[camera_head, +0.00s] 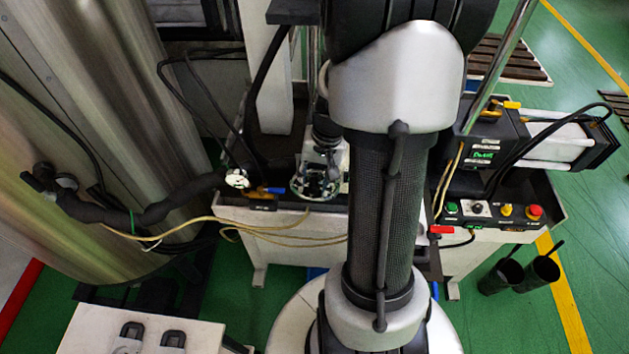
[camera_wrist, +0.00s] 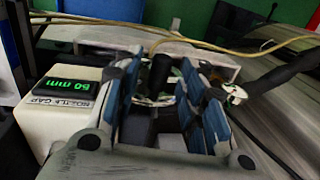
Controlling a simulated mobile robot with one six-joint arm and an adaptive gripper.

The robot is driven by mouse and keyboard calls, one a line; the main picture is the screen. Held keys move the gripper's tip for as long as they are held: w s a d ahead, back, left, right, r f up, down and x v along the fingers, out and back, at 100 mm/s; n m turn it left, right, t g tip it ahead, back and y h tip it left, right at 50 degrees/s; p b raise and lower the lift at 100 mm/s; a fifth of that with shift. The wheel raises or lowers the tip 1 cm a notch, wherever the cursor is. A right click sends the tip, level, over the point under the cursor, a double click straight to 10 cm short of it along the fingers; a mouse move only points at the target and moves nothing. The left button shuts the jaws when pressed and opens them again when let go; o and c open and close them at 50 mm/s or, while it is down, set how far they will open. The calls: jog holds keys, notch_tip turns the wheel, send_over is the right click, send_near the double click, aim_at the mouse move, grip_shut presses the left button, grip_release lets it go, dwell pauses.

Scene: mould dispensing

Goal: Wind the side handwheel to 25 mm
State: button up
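My gripper (camera_wrist: 171,85) shows in the wrist view with blue-padded fingers spread apart. A dark upright post (camera_wrist: 160,72) stands in or behind the gap, with no clear contact. I cannot tell whether it is part of the handwheel; no full wheel is identifiable. Left of the fingers, a white box (camera_wrist: 60,125) carries a small display (camera_wrist: 69,88), seen at an angle, with green digits that seem to read 50 mm. Its label, partly readable and turned over, seems to say nozzle gap. In the head view my arm covers the centre and I cannot make out the fingertips.
A black hose with a pale round end (camera_head: 237,178) lies left of the ring-shaped metal head (camera_head: 317,183). Yellow cables (camera_head: 270,229) hang over the white bench edge. A button panel (camera_head: 492,211) is at right, with two black cups (camera_head: 520,272) on the floor beyond.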

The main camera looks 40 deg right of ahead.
jog(key=shift+f, duration=0.25)
grip_shut()
dwell(0.3)
